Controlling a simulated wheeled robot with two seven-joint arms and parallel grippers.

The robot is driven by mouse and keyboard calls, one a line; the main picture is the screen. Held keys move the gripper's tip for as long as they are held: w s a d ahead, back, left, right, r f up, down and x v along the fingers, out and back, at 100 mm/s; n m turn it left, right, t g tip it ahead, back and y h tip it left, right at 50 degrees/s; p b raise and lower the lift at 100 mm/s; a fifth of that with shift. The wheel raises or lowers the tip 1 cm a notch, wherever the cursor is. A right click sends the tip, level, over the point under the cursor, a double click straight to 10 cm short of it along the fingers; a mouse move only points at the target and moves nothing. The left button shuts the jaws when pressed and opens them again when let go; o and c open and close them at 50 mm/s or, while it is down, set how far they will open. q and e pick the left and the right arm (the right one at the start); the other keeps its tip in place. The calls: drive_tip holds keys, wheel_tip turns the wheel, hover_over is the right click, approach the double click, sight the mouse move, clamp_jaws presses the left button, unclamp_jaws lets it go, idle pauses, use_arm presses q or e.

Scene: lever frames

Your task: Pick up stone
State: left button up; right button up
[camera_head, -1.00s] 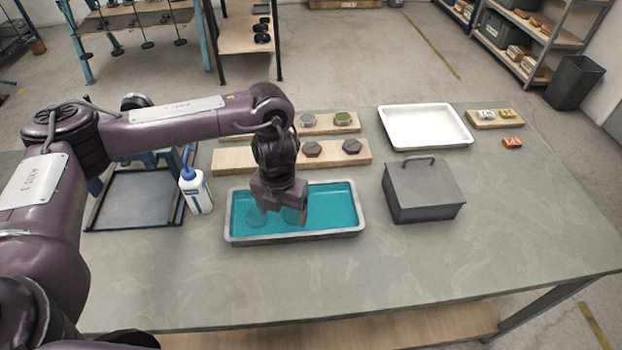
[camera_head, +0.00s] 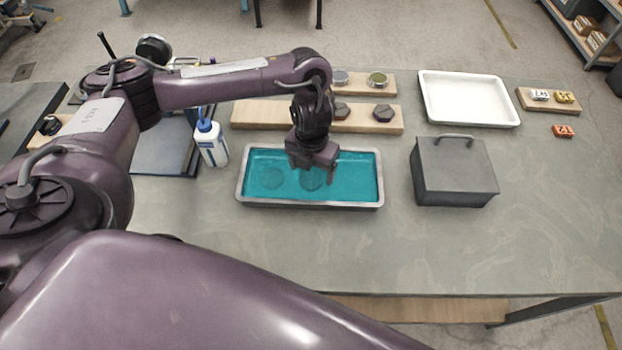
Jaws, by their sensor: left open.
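My left gripper (camera_head: 312,168) points down over the blue-green tray (camera_head: 374,206), fingers apart, with nothing visible between them. Two round, faint shapes show in the tray: one to the left (camera_head: 271,178) and one (camera_head: 311,181) under the gripper, partly hidden by it. I cannot tell whether the fingers touch the blue-green surface. I cannot tell which thing is the stone. My right gripper is not in view.
A grey lidded box (camera_head: 455,172) stands right of the tray. A white bottle with a blue cap (camera_head: 212,146) stands to the left. The table's front right is clear.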

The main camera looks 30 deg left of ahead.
use_arm(q)
drive_tip(key=shift+f, duration=0.8)
drive_tip(key=c, duration=1.1)
drive_tip(key=shift+r, duration=0.1)
